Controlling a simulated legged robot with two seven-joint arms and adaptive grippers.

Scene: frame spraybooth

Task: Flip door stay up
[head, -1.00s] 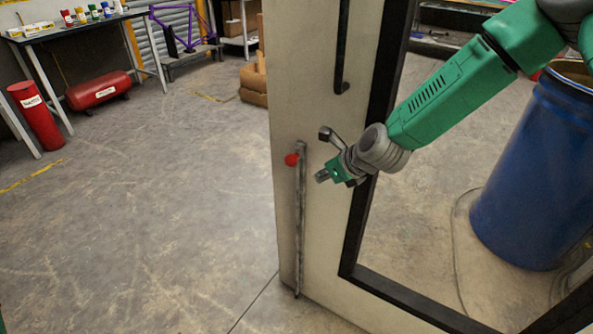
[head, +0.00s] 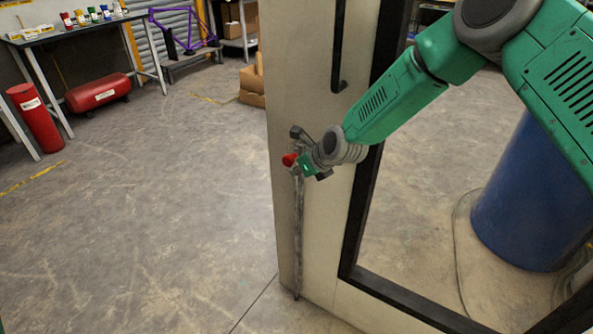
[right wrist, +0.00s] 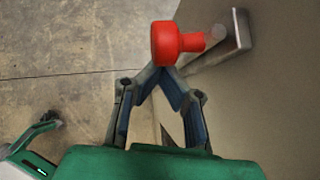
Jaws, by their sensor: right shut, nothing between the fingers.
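The door stay is a thin grey metal bar (head: 299,235) that hangs down along the edge of the pale door (head: 310,105), its lower end near the floor. A red knob (head: 289,160) sits at its top end. My right gripper (head: 298,165) is at the knob. In the right wrist view the red knob (right wrist: 178,44) is just beyond the fingertips (right wrist: 165,72), which meet with nothing between them; whether they touch the knob I cannot tell. A grey metal bracket (right wrist: 239,30) on the door shows behind the knob.
The door has a black-framed window (head: 362,215) and a black pull handle (head: 338,55). A blue drum (head: 530,200) stands beyond the window. A workbench (head: 75,30), a red cylinder (head: 36,118) and a red tank (head: 98,92) are far left. The floor left of the door is clear.

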